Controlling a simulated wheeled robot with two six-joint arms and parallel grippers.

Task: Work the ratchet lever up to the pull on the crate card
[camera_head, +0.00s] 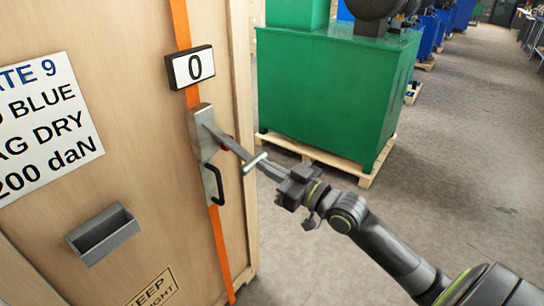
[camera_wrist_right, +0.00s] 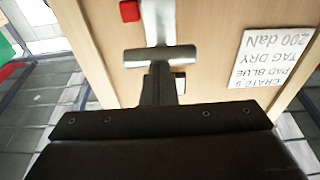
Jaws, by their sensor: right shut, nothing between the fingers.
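The wooden crate's card (camera_head: 43,125) reads 200 daN in its last line. It shows upside down in the right wrist view (camera_wrist_right: 275,58), reading CRATE 9, PAD BLUE, TAG DRY. The grey ratchet (camera_head: 203,135) sits on an orange strap (camera_head: 221,245) that runs down the crate. Its lever (camera_head: 230,145) sticks out toward the lower right and ends in a crossbar (camera_head: 254,162), which also shows in the wrist view (camera_wrist_right: 160,56). My right gripper (camera_head: 268,170) is shut and empty, its fingertips at the crossbar; I cannot tell whether they touch it. My left gripper is out of view.
A grey holder (camera_head: 103,234) is on the crate face. A green machine (camera_head: 325,90) stands behind on a pallet; floor to the right is clear.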

